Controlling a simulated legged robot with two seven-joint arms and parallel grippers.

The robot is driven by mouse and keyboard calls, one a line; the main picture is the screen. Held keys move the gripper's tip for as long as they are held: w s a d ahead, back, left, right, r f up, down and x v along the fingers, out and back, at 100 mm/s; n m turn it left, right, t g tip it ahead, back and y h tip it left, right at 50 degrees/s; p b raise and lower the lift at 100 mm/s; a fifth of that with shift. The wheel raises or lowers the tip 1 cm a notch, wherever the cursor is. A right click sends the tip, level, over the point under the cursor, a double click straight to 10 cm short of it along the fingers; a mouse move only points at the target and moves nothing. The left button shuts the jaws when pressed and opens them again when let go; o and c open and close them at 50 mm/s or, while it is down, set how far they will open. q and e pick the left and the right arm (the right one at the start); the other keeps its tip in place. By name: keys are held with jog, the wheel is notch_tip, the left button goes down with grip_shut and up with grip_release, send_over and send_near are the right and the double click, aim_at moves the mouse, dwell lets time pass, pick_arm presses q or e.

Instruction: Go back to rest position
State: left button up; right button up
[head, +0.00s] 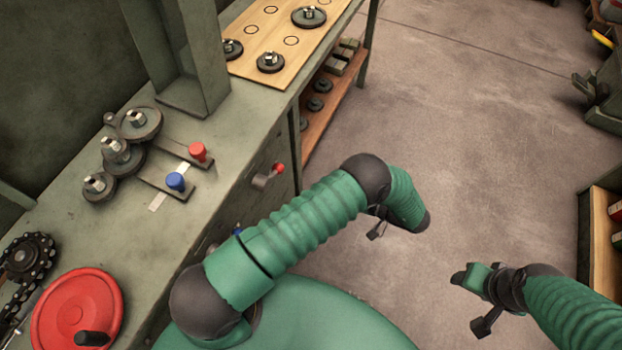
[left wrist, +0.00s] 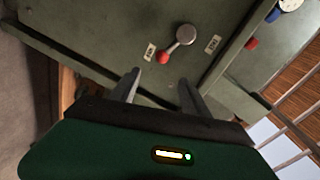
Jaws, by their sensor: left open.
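My left arm (head: 300,225) reaches up from the bottom of the head view, bends at a dark joint, and turns down to the right over the floor. My right gripper (head: 478,295) is over the floor at the lower right of the head view. I see nothing held in it, but its finger opening is unclear.
The grey workbench (head: 235,130) fills the left, with gears (head: 116,152), blue (head: 176,182) and red (head: 198,152) knobs, and a red handwheel (head: 76,312). A wooden board (head: 290,15) carries discs. Shelving (head: 600,240) stands at right. Floor (head: 470,140) between is clear.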

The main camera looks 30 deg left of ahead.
pick_arm(q)
jog(key=shift+d+r, duration=0.1)
jog(key=shift+d, duration=0.4)
